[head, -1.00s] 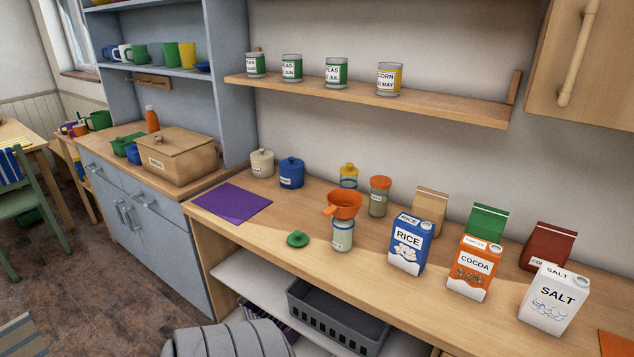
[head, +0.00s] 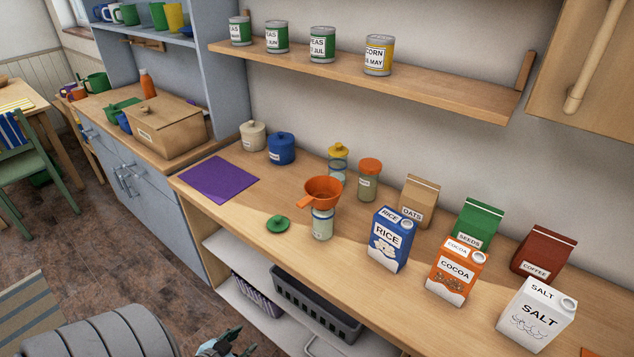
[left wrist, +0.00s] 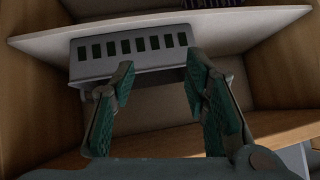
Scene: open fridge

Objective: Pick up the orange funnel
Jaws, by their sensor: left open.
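The orange funnel (head: 323,190) sits in the mouth of a glass jar (head: 322,224) on the wooden counter, its handle pointing left. A green lid (head: 278,223) lies on the counter to the left of the jar. My left gripper (head: 228,345) shows only in part at the bottom edge of the head view, below the counter and well apart from the funnel. In the left wrist view the left gripper (left wrist: 158,85) is open and empty, with the grey basket on the shelf beyond its fingers. My right gripper is not in view.
A blue rice box (head: 390,240) and an orange cocoa box (head: 456,272) stand right of the jar. An orange-lidded jar (head: 369,180) and a yellow-lidded jar (head: 338,163) stand behind. A purple mat (head: 219,179) lies left. A grey basket (head: 318,306) is under the counter.

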